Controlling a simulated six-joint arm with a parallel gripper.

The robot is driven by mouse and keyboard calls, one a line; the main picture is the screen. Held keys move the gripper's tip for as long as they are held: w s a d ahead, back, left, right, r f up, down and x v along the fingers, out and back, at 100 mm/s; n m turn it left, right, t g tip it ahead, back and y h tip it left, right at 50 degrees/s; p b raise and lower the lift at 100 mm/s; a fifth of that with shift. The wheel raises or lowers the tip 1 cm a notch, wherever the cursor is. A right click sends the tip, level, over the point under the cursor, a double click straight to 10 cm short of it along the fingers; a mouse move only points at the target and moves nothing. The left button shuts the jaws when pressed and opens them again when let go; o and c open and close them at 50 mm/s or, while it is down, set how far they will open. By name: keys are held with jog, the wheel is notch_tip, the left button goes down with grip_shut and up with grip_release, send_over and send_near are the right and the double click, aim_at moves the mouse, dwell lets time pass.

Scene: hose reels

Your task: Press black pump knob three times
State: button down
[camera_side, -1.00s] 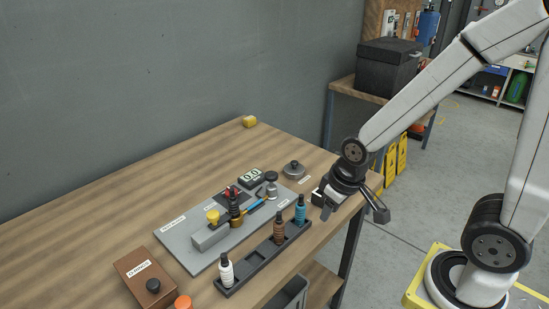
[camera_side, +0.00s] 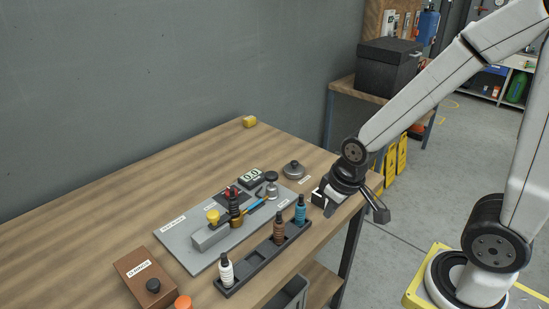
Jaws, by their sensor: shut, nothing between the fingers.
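A black knob (camera_side: 153,285) sits on top of a brown box (camera_side: 138,271) with a white label at the front left of the table; the label is too small to read. Another dark round knob (camera_side: 271,177) stands on the grey plate (camera_side: 190,257) near the display. I cannot tell from the picture which of them is the pump knob. My gripper (camera_side: 328,211) is shut and empty, pointing down at the right edge of the table, to the right of the plate and well apart from both knobs.
A dark rack (camera_side: 252,262) holds white, brown and blue bottles between plate and front edge. The plate carries a yellow knob (camera_side: 213,216), a black fitting with red tops (camera_side: 233,201) and a display (camera_side: 251,177). A grey round part (camera_side: 293,169) lies behind. The table's back left is clear.

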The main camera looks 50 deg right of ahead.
jog(key=shift+w, duration=0.1)
dwell(0.8)
notch_tip(320, 180, up, 7)
jog(key=n+t+y, duration=0.2)
jog(key=n+t, duration=0.4)
jog(key=n, duration=0.5)
send_over(274, 174)
jog(key=shift+f, duration=0.15)
jog(key=shift+f, duration=0.25)
jog(key=shift+f, duration=4.15)
jog(key=shift+f, duration=0.55)
